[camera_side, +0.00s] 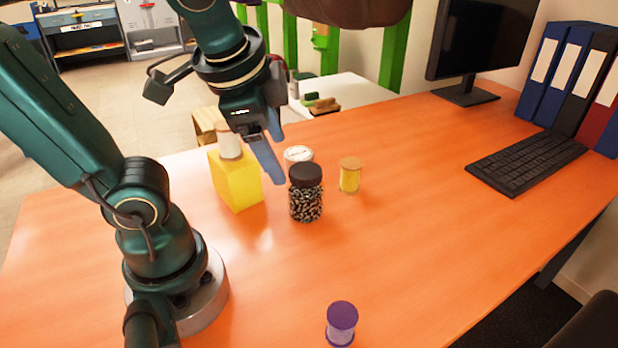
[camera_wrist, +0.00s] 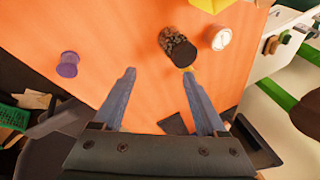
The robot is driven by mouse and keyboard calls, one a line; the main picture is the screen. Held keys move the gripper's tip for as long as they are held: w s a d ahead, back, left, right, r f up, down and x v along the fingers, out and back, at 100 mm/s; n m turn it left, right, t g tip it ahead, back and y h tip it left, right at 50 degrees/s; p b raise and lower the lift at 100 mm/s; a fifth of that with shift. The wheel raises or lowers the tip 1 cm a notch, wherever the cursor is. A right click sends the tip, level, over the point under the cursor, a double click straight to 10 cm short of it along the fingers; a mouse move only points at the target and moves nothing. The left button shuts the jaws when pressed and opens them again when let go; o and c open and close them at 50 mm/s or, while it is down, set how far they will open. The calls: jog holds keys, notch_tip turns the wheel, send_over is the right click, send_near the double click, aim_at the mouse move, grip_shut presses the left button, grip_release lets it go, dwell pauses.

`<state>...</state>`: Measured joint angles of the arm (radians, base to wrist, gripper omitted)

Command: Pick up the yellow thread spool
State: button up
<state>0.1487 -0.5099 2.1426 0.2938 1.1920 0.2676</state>
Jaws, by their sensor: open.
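The yellow thread spool (camera_side: 350,176) stands upright on the orange table with a tan top, right of a jar (camera_side: 306,204) with a black lid. In the wrist view only a yellow sliver of the spool (camera_wrist: 189,69) shows, by the right fingertip and the jar's lid; the finger hides most of it. My gripper (camera_side: 277,157) is open and empty. In the side view it hangs left of the spool, above and behind the jar. In the wrist view the two fingers of my gripper (camera_wrist: 159,73) are spread over bare table.
The jar and a white-lidded container (camera_side: 298,153) stand close left of the spool. A yellow block (camera_side: 236,185) carries a white spool (camera_side: 229,145). A purple spool (camera_side: 341,322) stands at the front. A keyboard (camera_side: 525,161) lies right. The table between is clear.

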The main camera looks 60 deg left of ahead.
aim_at(351, 162)
jog(key=w+r+m+t+y, duration=0.2)
jog(key=w+m+t+y, duration=0.45)
jog(key=w+m, duration=1.1)
jog(key=s+a+f+m+g+y, duration=0.1)
jog(key=s+f+m+g, duration=0.2)
jog(key=f, duration=1)
jog(key=shift+t, duration=0.55)
jog(key=x, duration=0.5)
jog(key=shift+a+f, duration=0.1)
jog(key=shift+a, duration=0.35)
jog(key=shift+r+x, duration=0.15)
jog(key=shift+x, duration=1.3)
jog(key=shift+r+x, duration=0.15)
jog(key=shift+x, duration=1.3)
jog(key=shift+a, duration=0.15)
jog(key=c, duration=1.1)
